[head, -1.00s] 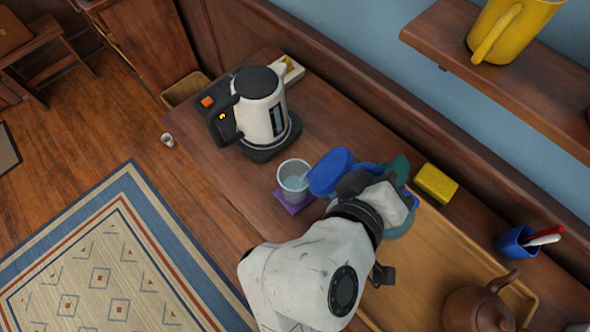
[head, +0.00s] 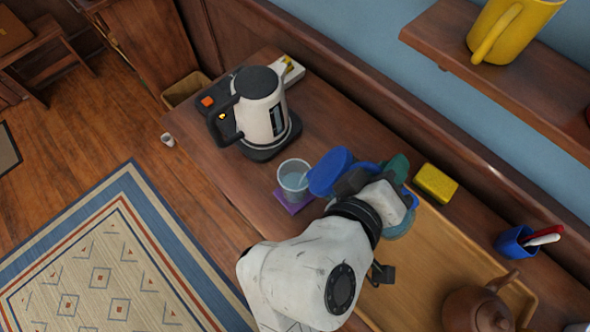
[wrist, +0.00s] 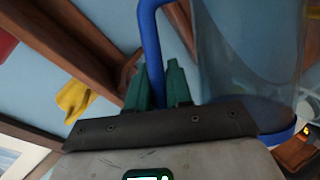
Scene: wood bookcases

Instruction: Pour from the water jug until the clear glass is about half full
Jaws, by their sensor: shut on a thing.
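The water jug has a clear body (wrist: 245,50), a blue handle (wrist: 151,40) and a blue rim (head: 329,171). My gripper (wrist: 160,85) is shut on the handle, and the jug is held tilted just right of the glass. The clear glass (head: 293,181) stands upright on a purple coaster (head: 291,205), with the blue end of the jug close above its right side. Some water shows in the glass; its exact level is hard to read. Water shows in the jug near the rim in the wrist view. I cannot clearly tell whether a stream is falling. My arm hides part of the jug.
A white kettle (head: 262,108) on a black base stands behind left of the glass. A yellow sponge (head: 435,182), a wooden tray (head: 430,250), a brown teapot (head: 478,308) and a blue pen cup (head: 515,243) are at right. A shelf (head: 500,75) with a yellow mug (head: 508,28) overhangs.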

